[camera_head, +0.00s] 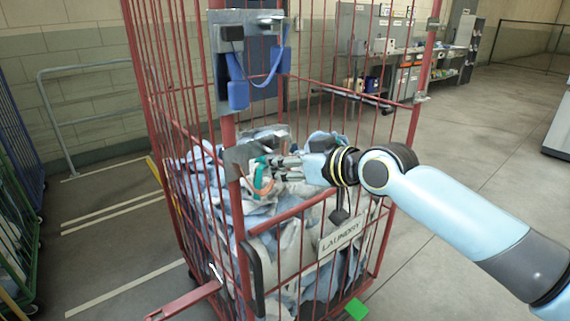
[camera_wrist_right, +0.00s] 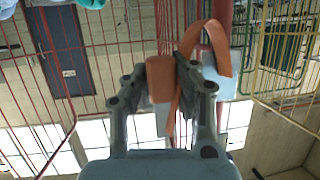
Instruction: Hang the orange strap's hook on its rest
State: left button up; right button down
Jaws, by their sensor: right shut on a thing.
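My right gripper (camera_head: 272,167) is at the front corner post of the red cage cart, beside a grey metal bracket (camera_head: 238,158). It is shut on the orange block-like end of the orange strap (camera_wrist_right: 215,45). In the wrist view the orange block (camera_wrist_right: 160,82) sits between the fingers, and the strap loops up and to the right of them, in front of a pale grey plate (camera_wrist_right: 220,78). In the head view the orange strap (camera_head: 263,187) hangs as a small curve below the fingers. The rest's exact shape is unclear. My left gripper is out of view.
The red cage cart (camera_head: 290,213) holds blue and white laundry (camera_head: 200,172). A blue strap (camera_head: 262,82) hangs on a grey plate higher on the post. A LAUNDRY sign (camera_head: 340,235) hangs at the front. Open floor lies right of the cart.

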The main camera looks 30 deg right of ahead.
jog(key=shift+f, duration=0.15)
jog(key=shift+f+b, duration=0.85)
jog(key=shift+f, duration=0.05)
jog(key=c, duration=0.6)
grip_release()
jog(key=shift+s+d+p, duration=0.15)
jog(key=shift+s+p, duration=0.75)
jog(key=shift+s, duration=0.9)
jog(key=shift+s+d+p, duration=0.15)
jog(key=shift+s+p, duration=0.75)
jog(key=shift+s, duration=0.85)
